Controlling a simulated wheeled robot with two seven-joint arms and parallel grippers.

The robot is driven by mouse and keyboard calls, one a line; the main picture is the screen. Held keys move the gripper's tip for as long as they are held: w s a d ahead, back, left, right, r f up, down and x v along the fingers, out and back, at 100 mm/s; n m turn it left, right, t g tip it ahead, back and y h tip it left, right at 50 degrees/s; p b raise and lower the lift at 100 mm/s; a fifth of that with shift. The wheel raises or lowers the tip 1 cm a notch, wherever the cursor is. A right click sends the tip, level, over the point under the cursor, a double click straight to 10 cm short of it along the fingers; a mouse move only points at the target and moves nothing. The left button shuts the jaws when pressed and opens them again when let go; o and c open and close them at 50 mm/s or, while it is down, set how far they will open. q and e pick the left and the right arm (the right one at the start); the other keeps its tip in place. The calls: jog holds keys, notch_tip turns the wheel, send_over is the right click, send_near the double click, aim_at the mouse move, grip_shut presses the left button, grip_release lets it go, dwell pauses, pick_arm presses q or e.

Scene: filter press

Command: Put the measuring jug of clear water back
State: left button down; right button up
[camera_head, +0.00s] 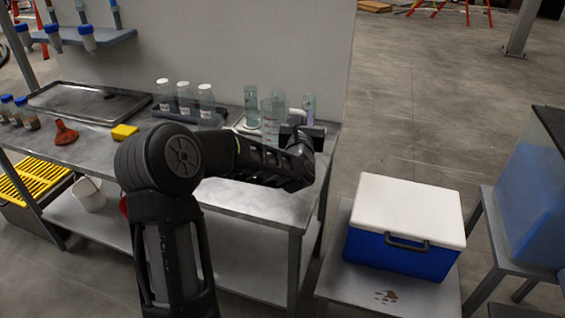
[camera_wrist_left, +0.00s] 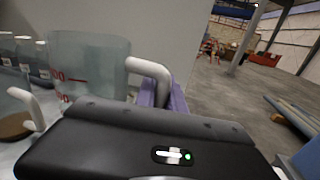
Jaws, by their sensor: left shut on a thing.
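A clear measuring jug with red marks and a white handle (camera_wrist_left: 90,65) stands out in the left wrist view, just beyond my left gripper (camera_wrist_left: 150,135). In the head view a clear jug (camera_head: 268,118) is at the right end of the metal bench, beside my left gripper (camera_head: 303,134). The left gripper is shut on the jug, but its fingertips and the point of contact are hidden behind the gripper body. The water level cannot be made out. My right gripper is not in view.
Other clear vessels (camera_head: 250,100) stand close by on the bench (camera_head: 240,195). Several white-capped bottles (camera_head: 184,98) stand in a rack to the left. A blue cooler with a white lid (camera_head: 405,215) stands on a low table at right.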

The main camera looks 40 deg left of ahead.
pick_arm(q)
notch_tip(320, 180, down, 6)
jog(key=shift+r+p, duration=0.1)
jog(key=shift+p, duration=0.2)
notch_tip(320, 180, down, 3)
jog(key=shift+f, duration=0.2)
jog(key=shift+f+p, duration=0.2)
jog(key=shift+p, duration=0.1)
jog(key=shift+f+b, duration=0.2)
jog(key=shift+b, duration=0.15)
jog(key=c, duration=1.4)
grip_release()
jog(key=shift+c, duration=0.2)
jog(key=shift+r, duration=0.15)
